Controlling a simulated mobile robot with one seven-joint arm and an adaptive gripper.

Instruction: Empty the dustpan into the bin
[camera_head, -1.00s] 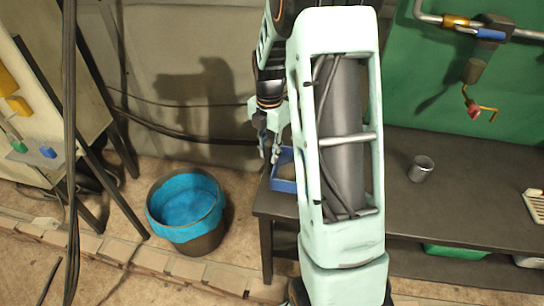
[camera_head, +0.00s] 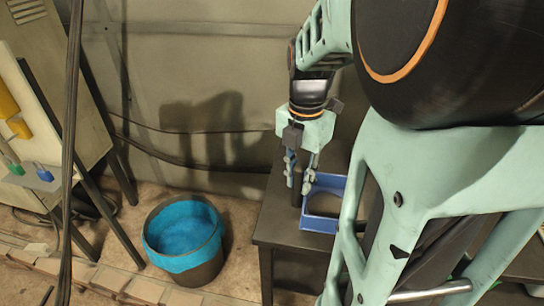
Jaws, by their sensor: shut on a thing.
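The blue dustpan (camera_head: 339,183) is at the left end of the dark table, with a dark patch inside its rim. I cannot make out what lies in it, or whether it rests on the table or is just above it. My gripper (camera_head: 299,182) points down at the dustpan's left side and is shut on its dark handle (camera_head: 297,192). My arm hides the right edge of the dustpan. The bin (camera_head: 203,270) is a dark round bucket with a blue liner, standing upright on the floor left of the table. The dustpan is apart from it.
The dark table (camera_head: 272,228) has its left edge between the dustpan and the bin. A pale panel (camera_head: 62,95) on dark legs stands at the left, and a dark cable hangs in front of it. The air above the bin is clear.

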